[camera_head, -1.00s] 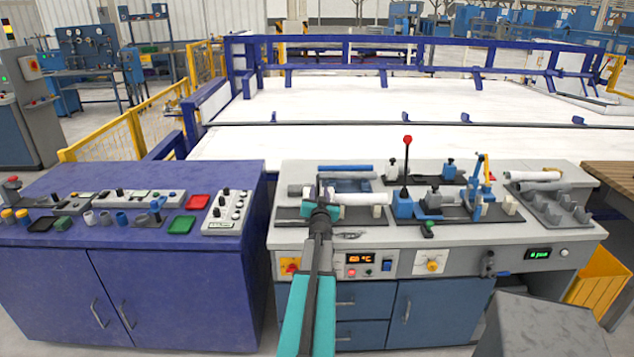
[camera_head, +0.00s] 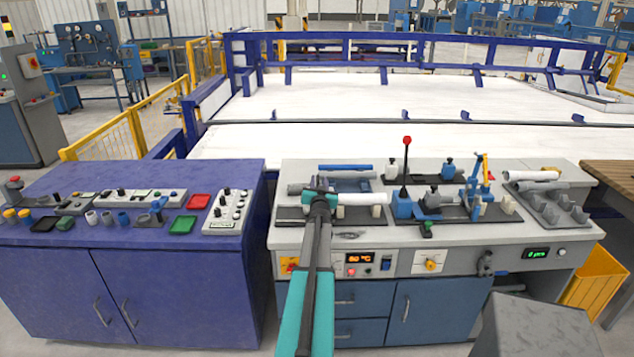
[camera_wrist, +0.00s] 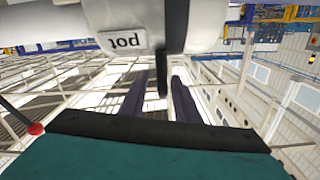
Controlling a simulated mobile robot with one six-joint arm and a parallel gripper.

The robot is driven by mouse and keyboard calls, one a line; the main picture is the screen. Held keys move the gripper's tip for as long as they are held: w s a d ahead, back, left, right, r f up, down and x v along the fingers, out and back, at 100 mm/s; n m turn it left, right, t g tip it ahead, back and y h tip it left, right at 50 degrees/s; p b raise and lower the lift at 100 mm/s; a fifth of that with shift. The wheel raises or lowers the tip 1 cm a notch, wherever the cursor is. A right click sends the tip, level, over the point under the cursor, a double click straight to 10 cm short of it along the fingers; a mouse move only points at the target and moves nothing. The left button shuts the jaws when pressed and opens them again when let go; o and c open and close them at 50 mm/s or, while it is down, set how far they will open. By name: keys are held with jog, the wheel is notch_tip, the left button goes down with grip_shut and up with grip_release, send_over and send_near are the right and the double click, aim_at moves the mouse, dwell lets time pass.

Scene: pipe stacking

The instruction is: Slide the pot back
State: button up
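The pot is a white cylinder with an upside-down "pot" label (camera_wrist: 122,39) in the wrist view. A dark band crosses it, and a black bar (camera_wrist: 163,75) hangs down from it. In the head view, a white cylinder (camera_head: 365,198) that appears to be the pot lies on its side on the grey bench. My gripper (camera_head: 319,192) is at its left end, partly hiding it. In the wrist view my gripper's two dark fingers (camera_wrist: 161,98) stand apart, one on each side of the black bar. I see no clear contact with it.
A red-knobbed lever (camera_head: 406,165) stands upright to the right of my gripper. A blue pipe (camera_head: 345,168) lies behind it. A rack of pipes (camera_head: 540,188) is at the bench's right. A blue cabinet (camera_head: 130,270) with switches and trays stands to the left.

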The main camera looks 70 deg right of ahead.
jog(key=shift+x, duration=0.75)
grip_shut()
